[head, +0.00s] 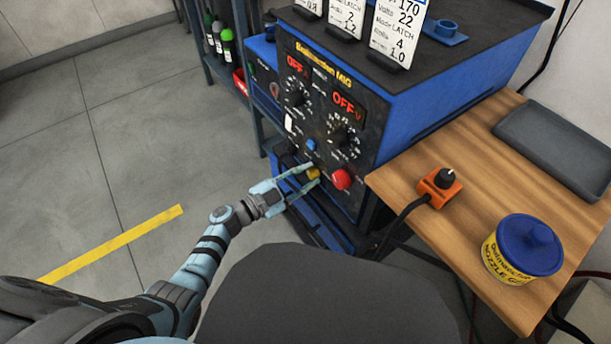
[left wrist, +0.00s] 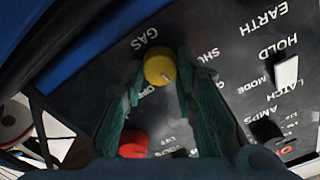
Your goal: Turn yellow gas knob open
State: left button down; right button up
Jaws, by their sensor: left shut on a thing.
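The yellow gas knob (head: 313,174) is low on the front panel of the blue welder (head: 420,95). In the left wrist view the yellow knob (left wrist: 159,69) sits under the word GAS, with a pale pointer mark on its face. My left gripper (head: 305,176) reaches the panel and is shut on the yellow knob, one finger on each side of it. In the left wrist view the fingers of the left gripper (left wrist: 158,80) flank the knob. Part of the lettering around the knob is hidden by the fingers. My right gripper is not in view.
A red button (head: 342,179) is right of the knob, and black dials sit above. Both displays read OFF. A wooden bench (head: 450,220) at right holds an orange box (head: 438,192), a blue-lidded tub (head: 522,252) and a grey tray (head: 555,150). Floor at left is clear.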

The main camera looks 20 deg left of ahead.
pick_arm(q)
jog(key=m, duration=0.2)
jog(key=shift+f+m, duration=0.1)
jog(key=shift+m, duration=0.3)
jog(key=shift+m+b, duration=0.3)
jog(key=shift+m, duration=0.6)
jog(key=m, duration=0.3)
jog(key=shift+f+b, duration=0.1)
jog(key=shift+b, duration=0.3)
jog(key=m, duration=0.2)
jog(key=shift+m, duration=0.3)
jog(key=shift+m+b, duration=0.35)
jog(key=shift+m, duration=0.05)
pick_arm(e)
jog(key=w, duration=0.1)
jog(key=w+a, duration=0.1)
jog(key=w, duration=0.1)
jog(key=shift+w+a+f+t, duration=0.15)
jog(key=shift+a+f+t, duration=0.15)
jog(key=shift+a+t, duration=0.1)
pick_arm(q)
jog(key=shift+m, duration=0.3)
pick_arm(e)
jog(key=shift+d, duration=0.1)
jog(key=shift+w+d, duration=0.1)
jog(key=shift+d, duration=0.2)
